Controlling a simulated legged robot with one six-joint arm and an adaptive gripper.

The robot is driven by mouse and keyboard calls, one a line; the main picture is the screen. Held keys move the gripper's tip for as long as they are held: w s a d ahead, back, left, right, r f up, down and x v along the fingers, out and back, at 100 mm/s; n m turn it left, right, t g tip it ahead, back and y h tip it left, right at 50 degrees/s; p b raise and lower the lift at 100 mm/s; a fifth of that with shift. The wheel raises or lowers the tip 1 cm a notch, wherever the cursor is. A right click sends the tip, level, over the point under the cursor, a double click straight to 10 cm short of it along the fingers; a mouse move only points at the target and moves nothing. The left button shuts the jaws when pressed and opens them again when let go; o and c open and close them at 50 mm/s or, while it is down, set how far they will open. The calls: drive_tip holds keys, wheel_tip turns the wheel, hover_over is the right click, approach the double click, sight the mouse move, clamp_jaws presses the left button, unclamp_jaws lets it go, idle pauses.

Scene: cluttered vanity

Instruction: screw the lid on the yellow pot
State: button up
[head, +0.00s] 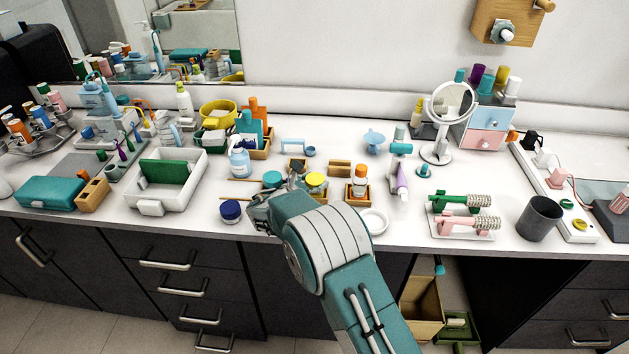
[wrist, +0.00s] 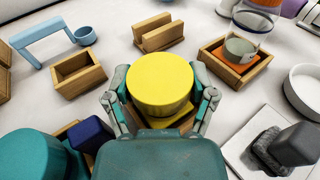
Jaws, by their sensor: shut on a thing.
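The yellow lid (wrist: 160,82) is a wide smooth disc seen from above in the wrist view, between the two fingers of my gripper (wrist: 162,100). My gripper is shut on its sides. A wooden holder shows beneath the lid. In the head view the yellow lid (head: 316,180) shows just right of my gripper (head: 296,184), whose fingers are partly hidden by my arm.
A wooden holder with an orange-based clear jar (wrist: 240,47) stands close on the right. A teal round lid (wrist: 30,153) and a dark blue block (wrist: 90,134) are close on the left. An empty wooden box (wrist: 79,75) and a slotted wooden block (wrist: 158,33) lie beyond.

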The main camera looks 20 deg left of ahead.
sight(315, 178)
drive_tip(key=shift+f, duration=0.2)
drive_tip(key=o, duration=1.2)
drive_tip(key=shift+r, duration=0.25)
drive_tip(key=shift+r, duration=2.15)
drive_tip(key=n+t+y, duration=0.1)
drive_tip(key=n+y, duration=0.3)
drive_tip(key=y, duration=0.2)
drive_tip(key=shift+d, duration=0.15)
drive_tip(key=shift+n+y, duration=0.9)
drive_tip(key=shift+y, duration=0.1)
